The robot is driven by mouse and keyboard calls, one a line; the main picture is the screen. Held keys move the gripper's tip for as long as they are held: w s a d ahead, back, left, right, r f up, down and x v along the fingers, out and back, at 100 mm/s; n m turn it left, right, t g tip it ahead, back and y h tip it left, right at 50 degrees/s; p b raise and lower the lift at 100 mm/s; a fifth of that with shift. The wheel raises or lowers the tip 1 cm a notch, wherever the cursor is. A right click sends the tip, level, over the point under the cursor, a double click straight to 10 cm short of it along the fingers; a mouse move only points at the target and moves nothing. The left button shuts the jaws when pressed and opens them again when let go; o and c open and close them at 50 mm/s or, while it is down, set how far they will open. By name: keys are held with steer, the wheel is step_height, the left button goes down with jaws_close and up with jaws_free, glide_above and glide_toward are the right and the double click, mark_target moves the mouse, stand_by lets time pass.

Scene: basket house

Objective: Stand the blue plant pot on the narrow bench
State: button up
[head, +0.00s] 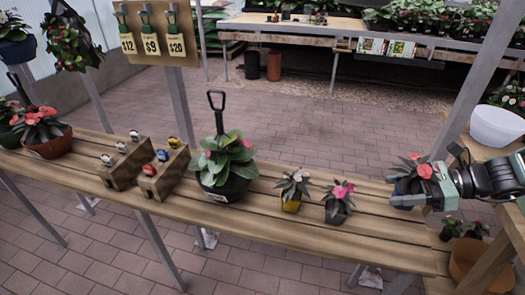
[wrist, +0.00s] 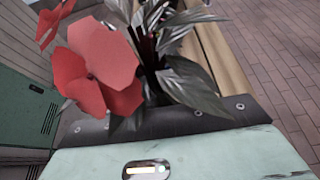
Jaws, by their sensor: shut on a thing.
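The blue plant pot (head: 402,191), with a red-flowered plant, is at the right end of the narrow bench (head: 385,235), a slatted wooden bench across the head view. My gripper (head: 412,186) reaches in from the right and is shut on the pot. The pot looks upright, at about the height of the bench top; I cannot tell whether its base touches the slats. In the wrist view, the red flowers (wrist: 100,70) and dark leaves fill the upper left and middle. The pot itself is hidden there behind my gripper.
Wooden blocks (head: 163,174) are farther left. A metal post (head: 465,90) rises behind my gripper. A white pot (head: 496,126) is at the right.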

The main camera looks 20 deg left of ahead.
steer(key=shift+w, duration=0.3)
step_height(320, 180, down, 10)
steer(key=o, duration=1)
